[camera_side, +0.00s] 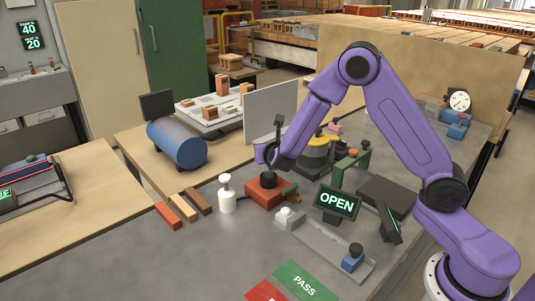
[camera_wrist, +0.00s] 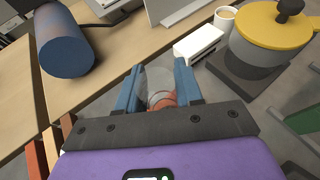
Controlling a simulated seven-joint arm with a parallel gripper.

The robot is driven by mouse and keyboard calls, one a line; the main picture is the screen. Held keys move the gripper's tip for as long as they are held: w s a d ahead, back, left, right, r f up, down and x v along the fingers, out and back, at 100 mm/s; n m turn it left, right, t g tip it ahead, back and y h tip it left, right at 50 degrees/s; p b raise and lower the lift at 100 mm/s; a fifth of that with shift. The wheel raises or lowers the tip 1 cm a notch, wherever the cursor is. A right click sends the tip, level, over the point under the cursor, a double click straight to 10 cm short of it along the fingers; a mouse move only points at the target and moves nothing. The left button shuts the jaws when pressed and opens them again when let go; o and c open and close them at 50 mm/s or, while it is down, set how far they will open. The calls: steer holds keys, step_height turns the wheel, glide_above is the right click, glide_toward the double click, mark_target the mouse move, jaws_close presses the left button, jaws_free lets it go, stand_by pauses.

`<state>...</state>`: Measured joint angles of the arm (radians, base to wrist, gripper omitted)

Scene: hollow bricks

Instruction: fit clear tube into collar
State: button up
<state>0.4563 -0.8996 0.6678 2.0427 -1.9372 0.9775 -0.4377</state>
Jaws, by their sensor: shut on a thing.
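My gripper (camera_wrist: 158,88) has its two blue fingers on either side of a clear tube (camera_wrist: 157,76), which is see-through and faint in the wrist view. Below it, a round reddish part with pale rings (camera_wrist: 162,100) shows between the fingers; I cannot tell for certain whether it is the collar. In the side view my gripper is over a red-orange block (camera_side: 259,194) on the grey bench. The tube cannot be made out there, and whether it touches or has entered the collar is not clear.
A white bottle (camera_side: 227,197) stands just left of the block. A black "OPEN" display (camera_side: 337,201), a green clamp-like stand (camera_side: 349,165) and a yellow-lidded pot (camera_wrist: 272,28) are close by. Several bricks (camera_side: 182,207) lie left. A green PASS plate (camera_side: 303,280) lies in front.

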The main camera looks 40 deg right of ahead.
steer(key=shift+f, duration=0.8)
steer(key=shift+f, duration=0.2)
steer(key=o, duration=1)
steer(key=shift+o, duration=0.2)
steer(key=shift+r, duration=0.1)
steer(key=v, duration=1.2)
